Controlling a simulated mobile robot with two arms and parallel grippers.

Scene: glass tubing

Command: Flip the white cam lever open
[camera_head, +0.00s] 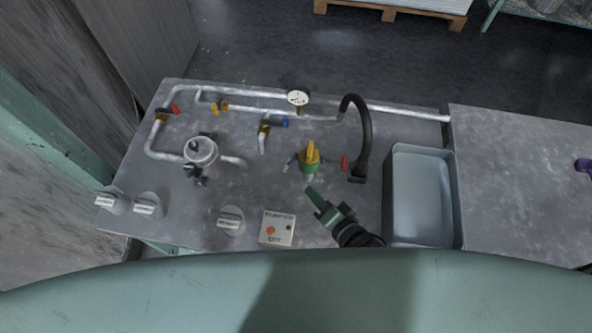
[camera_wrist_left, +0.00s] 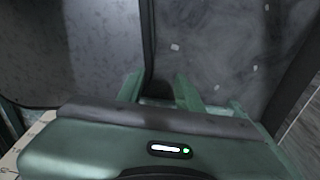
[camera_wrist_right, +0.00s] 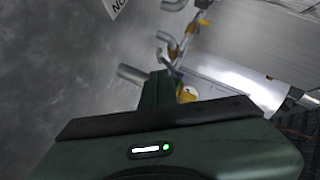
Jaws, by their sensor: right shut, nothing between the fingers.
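I cannot clearly make out a white cam lever. Three pale knobs with bar-like tops, the left (camera_head: 107,201), middle (camera_head: 148,206) and right (camera_head: 230,221), sit along the bench's left and front part. A green fitting with a yellow top (camera_head: 311,155) stands mid-bench, with a red lever (camera_head: 345,163) to its right. My right gripper (camera_head: 313,192) is shut and empty, just in front of this fitting, apart from it as far as I can tell. Its fingers (camera_wrist_right: 158,88) partly hide a yellow part in the right wrist view. My left gripper (camera_wrist_left: 157,86) is open and empty, outside the head view.
A grey basin (camera_head: 423,200) stands right of my right gripper. Pipes with a round gauge (camera_head: 298,98) run along the back. A metal canister (camera_head: 201,152) stands left. A control box (camera_head: 277,228) sits at the front edge.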

